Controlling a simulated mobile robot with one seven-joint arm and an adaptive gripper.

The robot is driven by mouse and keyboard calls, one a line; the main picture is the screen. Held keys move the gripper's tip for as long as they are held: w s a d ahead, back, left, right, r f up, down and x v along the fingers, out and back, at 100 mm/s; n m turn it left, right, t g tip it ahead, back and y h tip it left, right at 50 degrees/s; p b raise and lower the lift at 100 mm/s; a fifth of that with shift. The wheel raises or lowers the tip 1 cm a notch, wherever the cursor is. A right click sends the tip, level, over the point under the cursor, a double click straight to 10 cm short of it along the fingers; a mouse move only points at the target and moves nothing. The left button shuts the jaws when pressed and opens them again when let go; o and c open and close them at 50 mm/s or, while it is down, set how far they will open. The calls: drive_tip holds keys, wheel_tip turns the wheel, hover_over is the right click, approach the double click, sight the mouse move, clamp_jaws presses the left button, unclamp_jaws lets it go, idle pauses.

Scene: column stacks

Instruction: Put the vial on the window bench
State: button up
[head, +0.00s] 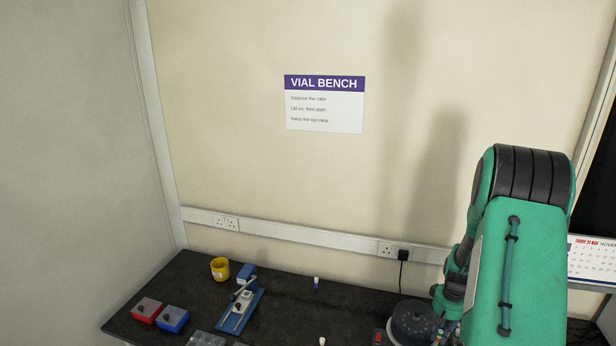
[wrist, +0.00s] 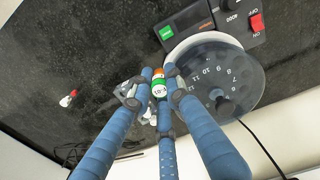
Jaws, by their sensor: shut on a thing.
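My gripper (wrist: 160,80) is shut on a small vial (wrist: 160,91) in the wrist view. The vial has a white label with dark marking and orange and green bands, and my blue fingers close around it. It is beside the centrifuge, above the dark bench; I cannot tell its height. In the head view my green arm covers most of the gripper at the lower right. The dark bench (head: 281,302) runs along the wall under a "VIAL BENCH" sign (head: 324,104). I cannot tell a separate window bench in these views.
The round centrifuge (head: 412,322) stands close to my arm; its numbered rotor (wrist: 222,75) also shows in the wrist view. A small white item (head: 317,284) stands farther back. A yellow pot (head: 220,269), blue press (head: 240,307), red box (head: 147,310) and blue box (head: 172,319) sit left.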

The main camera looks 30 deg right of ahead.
drive_tip(key=shift+n, duration=0.4)
drive_tip(key=w+a, duration=0.6)
drive_tip(key=w, duration=0.1)
drive_tip(key=w+a+b, duration=0.1)
drive_tip(key=w+a, duration=0.2)
drive_tip(key=shift+w, duration=0.25)
drive_tip(key=w+a+f+n+b, duration=0.1)
drive_tip(key=w+a, duration=0.4)
drive_tip(key=a, duration=0.2)
drive_tip(key=w+a+f+n, duration=0.1)
drive_tip(key=w+a+f, duration=0.1)
drive_tip(key=w+a, duration=0.4)
drive_tip(key=w+a+f+n+b, duration=0.1)
drive_tip(key=a, duration=0.9)
drive_tip(key=w+a+f+n+b, duration=0.1)
drive_tip(key=w+a+f, duration=0.1)
drive_tip(key=a, duration=0.8)
drive_tip(key=w+a+f+n, duration=0.1)
drive_tip(key=w+a, duration=0.1)
drive_tip(key=a, duration=0.8)
drive_tip(key=shift+w+a+f+b, duration=0.15)
drive_tip(key=shift+w+a+b, duration=0.1)
drive_tip(key=shift+b, duration=0.15)
